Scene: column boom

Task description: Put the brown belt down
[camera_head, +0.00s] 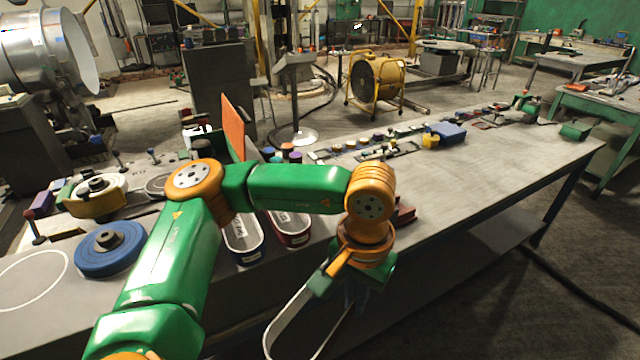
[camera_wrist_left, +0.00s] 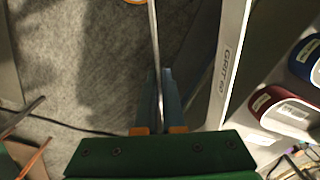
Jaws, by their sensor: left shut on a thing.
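My left gripper (camera_head: 352,292), pointing down in front of the bench's near edge, is shut on the brown belt (camera_head: 278,327). The belt hangs as a long loop toward the lower left, with its pale inside showing; its lower end is cut off by the picture edge. In the left wrist view the gripper (camera_wrist_left: 161,100) pinches one run of the belt edge-on, and a pale band with "GRIT" print shows beside it. The brown outer face hardly shows. My right gripper is not in view.
On the grey bench (camera_head: 470,165) stand a blue belt (camera_head: 243,246) and a dark red belt (camera_head: 292,238), behind my forearm. A blue disc (camera_head: 108,250) and a yellow reel (camera_head: 95,196) are at left. The bench's middle right is clear; small parts line its back.

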